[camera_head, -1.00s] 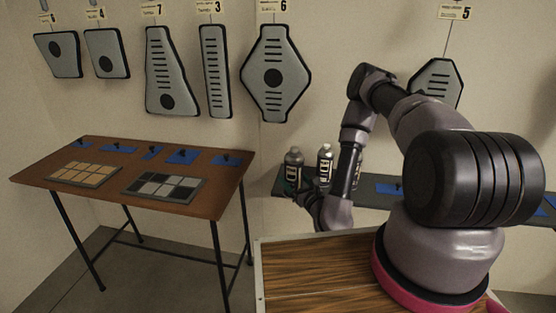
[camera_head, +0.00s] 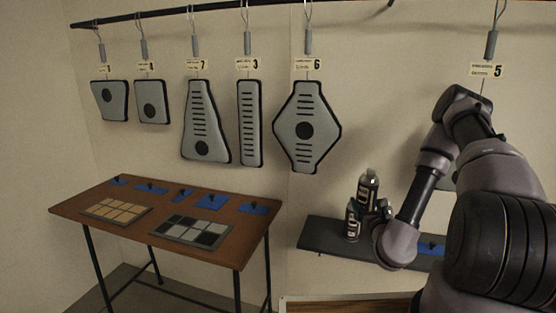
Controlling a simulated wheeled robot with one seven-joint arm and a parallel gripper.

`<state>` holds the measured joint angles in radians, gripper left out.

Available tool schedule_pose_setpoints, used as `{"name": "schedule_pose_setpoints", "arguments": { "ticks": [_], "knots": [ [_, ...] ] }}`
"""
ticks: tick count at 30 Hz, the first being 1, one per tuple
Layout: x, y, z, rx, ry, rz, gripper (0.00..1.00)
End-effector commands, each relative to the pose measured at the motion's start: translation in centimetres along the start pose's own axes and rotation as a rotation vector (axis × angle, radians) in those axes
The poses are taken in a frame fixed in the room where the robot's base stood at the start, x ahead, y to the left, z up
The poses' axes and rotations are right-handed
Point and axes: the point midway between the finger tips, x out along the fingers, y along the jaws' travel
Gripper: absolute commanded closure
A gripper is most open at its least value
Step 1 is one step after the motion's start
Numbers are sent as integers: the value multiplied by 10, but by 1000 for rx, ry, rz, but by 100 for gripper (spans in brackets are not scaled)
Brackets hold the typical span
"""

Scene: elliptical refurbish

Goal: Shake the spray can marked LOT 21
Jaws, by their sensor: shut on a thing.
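Two dark spray cans with pale labels show at the left end of the grey wall shelf. One can (camera_head: 368,188) is higher, upright, and my gripper (camera_head: 380,211) is shut on it. The other can (camera_head: 352,222) stands upright on the shelf, just left of and below the first. The label writing is too small to read, so I cannot tell which is marked LOT 21. My wrist hides much of the gripper and the fingers are hard to make out.
The grey shelf (camera_head: 318,234) runs along the wall behind my arm, with a blue piece (camera_head: 431,247) on it. A brown table (camera_head: 100,197) with two trays and several blue pieces stands left. Grey numbered panels (camera_head: 307,128) hang above.

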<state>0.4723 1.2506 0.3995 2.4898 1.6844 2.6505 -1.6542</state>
Motion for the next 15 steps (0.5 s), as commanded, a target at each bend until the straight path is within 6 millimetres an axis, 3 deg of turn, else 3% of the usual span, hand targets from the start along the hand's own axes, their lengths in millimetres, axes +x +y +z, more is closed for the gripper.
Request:
{"name": "schedule_pose_setpoints", "arguments": {
  "ticks": [1, 3, 6, 8, 9, 12, 15],
  "knots": [
    [-2, 0, -31, 5, 14, -5, 100],
    [-3, 0, -67, 7, 14, -7, 100],
    [-2, 0, -92, 2, 7, -3, 100],
    [0, 0, -78, 0, 0, 1, 100],
    [1, 1, -54, -2, -3, 3, 100],
    [0, 0, -6, -4, -5, 2, 100],
    [-1, 0, 2, 1, 4, -1, 100]
  ]
}}
